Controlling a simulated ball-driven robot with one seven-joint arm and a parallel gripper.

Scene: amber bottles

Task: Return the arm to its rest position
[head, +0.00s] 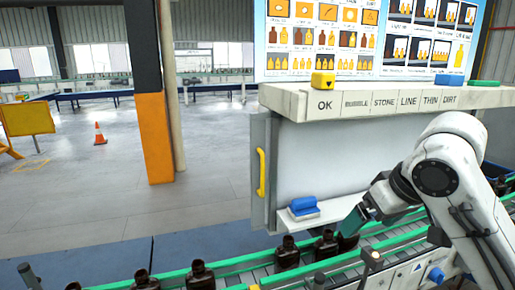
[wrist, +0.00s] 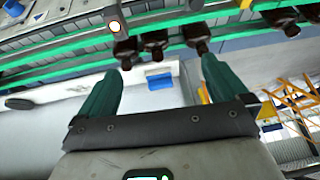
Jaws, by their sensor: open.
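My arm reaches in from the right in the head view, and my gripper (head: 352,224) hangs over the conveyor beside the dark amber bottles. The wrist view shows my gripper (wrist: 160,80) with its two green fingers spread wide and nothing between them. Dark bottles (head: 287,252) stand in a row on the conveyor (head: 262,273) between green rails. In the wrist view several bottles (wrist: 155,40) show beyond the fingertips, apart from them. My gripper partly hides the bottles near it in the head view.
A grey cabinet (head: 345,165) with a yellow handle (head: 261,172) stands behind the conveyor. Its labelled shelf (head: 400,100) holds yellow, blue and green blocks. A blue block (head: 303,205) sits on a low ledge. An orange-black pillar (head: 154,135) stands left.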

